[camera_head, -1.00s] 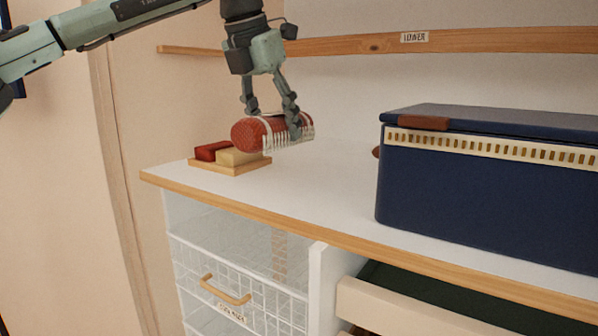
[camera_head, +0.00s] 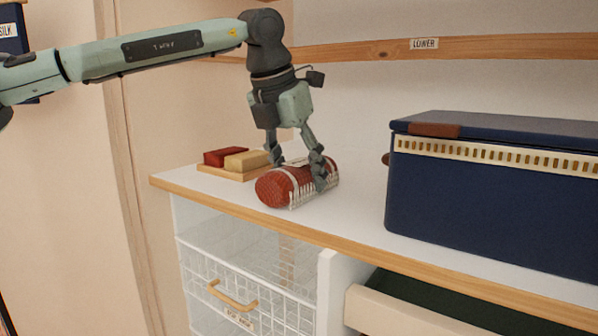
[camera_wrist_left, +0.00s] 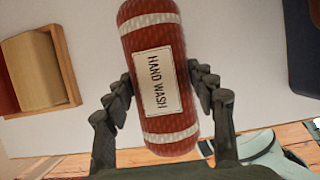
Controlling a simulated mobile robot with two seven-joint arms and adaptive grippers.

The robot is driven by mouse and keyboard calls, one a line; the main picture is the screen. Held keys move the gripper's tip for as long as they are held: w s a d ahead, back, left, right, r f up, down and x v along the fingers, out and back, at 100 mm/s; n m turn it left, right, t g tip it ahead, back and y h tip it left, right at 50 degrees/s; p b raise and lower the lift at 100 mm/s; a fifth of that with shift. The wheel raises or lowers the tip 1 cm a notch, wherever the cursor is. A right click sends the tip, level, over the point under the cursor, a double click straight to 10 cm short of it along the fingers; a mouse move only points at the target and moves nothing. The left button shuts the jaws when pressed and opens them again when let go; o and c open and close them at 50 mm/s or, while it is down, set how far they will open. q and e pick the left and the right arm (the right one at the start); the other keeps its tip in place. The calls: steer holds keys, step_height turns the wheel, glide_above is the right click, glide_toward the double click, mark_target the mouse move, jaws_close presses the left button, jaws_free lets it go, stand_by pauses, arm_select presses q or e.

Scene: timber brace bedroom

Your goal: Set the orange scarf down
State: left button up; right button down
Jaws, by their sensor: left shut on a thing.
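The orange scarf (camera_head: 273,190) is a tight reddish-orange roll with white stripes and a pale fringe. It lies level at the white counter top (camera_head: 352,212), near the front wooden edge. It looks to be on or just above the surface; I cannot tell which. In the left wrist view the scarf (camera_wrist_left: 150,42) bears a label reading "HAND WASH". My left gripper (camera_head: 298,173) points down from above, shut on the scarf, with a finger on each side of the roll. My right gripper is not in view.
A small wooden tray (camera_head: 212,171) with a red block (camera_head: 226,156) and a cream block (camera_head: 246,160) stands just behind and left of the scarf. A navy box (camera_head: 480,205) fills the right side. Between scarf and box the top is clear. A wire drawer (camera_head: 262,292) is below.

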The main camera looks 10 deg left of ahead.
mark_target(298, 164)
arm_select(q)
steer(key=o, duration=1)
steer(key=shift+o, duration=1.2)
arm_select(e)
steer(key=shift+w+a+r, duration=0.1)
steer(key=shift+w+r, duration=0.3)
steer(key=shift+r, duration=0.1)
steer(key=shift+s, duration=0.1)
arm_select(q)
steer(key=shift+r, duration=0.3)
steer(key=v, duration=0.4)
steer(key=shift+s+r, duration=0.2)
steer(key=shift+r, duration=0.1)
steer(key=v, duration=0.6)
steer(key=shift+s+a+r, duration=0.1)
steer(key=shift+s+r, duration=0.05)
steer(key=shift+r, duration=0.3)
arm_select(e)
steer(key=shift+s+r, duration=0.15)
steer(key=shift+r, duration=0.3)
